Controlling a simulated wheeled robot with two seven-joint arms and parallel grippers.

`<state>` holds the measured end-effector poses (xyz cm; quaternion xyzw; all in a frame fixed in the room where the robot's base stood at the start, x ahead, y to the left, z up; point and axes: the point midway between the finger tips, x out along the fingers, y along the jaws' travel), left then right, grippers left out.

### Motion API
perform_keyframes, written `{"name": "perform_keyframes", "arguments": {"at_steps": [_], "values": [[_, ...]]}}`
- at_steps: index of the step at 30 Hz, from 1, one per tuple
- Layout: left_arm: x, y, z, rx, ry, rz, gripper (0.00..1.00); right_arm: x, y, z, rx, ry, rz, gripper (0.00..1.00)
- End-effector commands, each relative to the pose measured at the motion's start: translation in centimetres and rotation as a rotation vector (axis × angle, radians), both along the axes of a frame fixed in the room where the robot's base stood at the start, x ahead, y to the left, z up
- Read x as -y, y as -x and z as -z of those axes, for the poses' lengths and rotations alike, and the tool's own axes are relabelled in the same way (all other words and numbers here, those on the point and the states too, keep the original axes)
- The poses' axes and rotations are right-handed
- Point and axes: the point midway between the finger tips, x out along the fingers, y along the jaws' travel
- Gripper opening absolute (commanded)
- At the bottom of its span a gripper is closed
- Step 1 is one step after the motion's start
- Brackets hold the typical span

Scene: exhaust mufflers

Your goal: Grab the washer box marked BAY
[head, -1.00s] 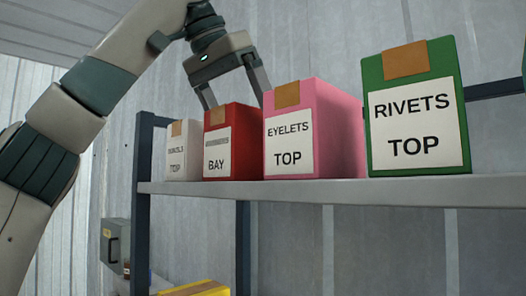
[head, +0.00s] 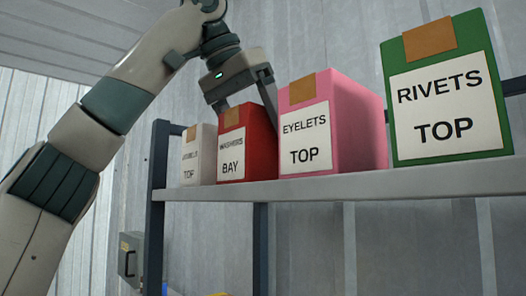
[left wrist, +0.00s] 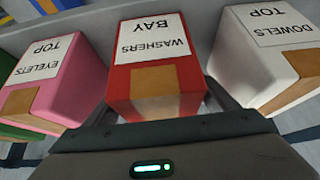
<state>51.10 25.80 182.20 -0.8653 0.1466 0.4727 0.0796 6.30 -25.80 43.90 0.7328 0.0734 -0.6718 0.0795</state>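The red washers box (head: 247,145), labelled WASHERS BAY, stands on the shelf between a white box and a pink box. In the left wrist view the red box (left wrist: 153,60) is straight ahead, its label upside down and a tan patch nearest me. My left gripper (head: 247,112) is over its top, fingers pointing down. In the left wrist view the left gripper (left wrist: 160,98) has one finger on each side of the red box, open around it. The fingertips are partly hidden between the boxes, and I cannot tell whether they touch. My right gripper is out of view.
The white dowels box (head: 199,155), the pink eyelets box (head: 335,125) and the green rivets box (head: 447,95) share the shelf (head: 340,187). Gaps beside the red box are narrow. A blue post (head: 158,210) supports the left end.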

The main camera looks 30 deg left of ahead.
Motion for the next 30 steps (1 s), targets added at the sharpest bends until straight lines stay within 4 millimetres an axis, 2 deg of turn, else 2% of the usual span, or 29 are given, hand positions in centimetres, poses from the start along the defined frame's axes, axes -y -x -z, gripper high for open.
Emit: {"name": "perform_keyframes", "arguments": {"at_steps": [1,5,6,14,20,30], "values": [[0.0,0.0,0.0,0.000,0.000,0.000,0.65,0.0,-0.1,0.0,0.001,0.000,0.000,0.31],[0.0,0.0,0.0,0.000,0.000,0.000,0.34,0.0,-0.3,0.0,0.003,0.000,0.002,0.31],[0.0,0.0,0.0,0.001,0.000,0.000,0.30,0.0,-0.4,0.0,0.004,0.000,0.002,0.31],[0.0,0.0,-0.2,0.001,0.000,0.000,0.30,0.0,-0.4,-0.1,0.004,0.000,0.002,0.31],[0.1,0.0,-1.2,0.001,0.000,0.000,0.30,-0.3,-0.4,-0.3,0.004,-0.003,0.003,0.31],[0.1,0.1,-5.8,0.004,0.002,-0.003,0.30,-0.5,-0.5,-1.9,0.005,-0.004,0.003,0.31]]}}
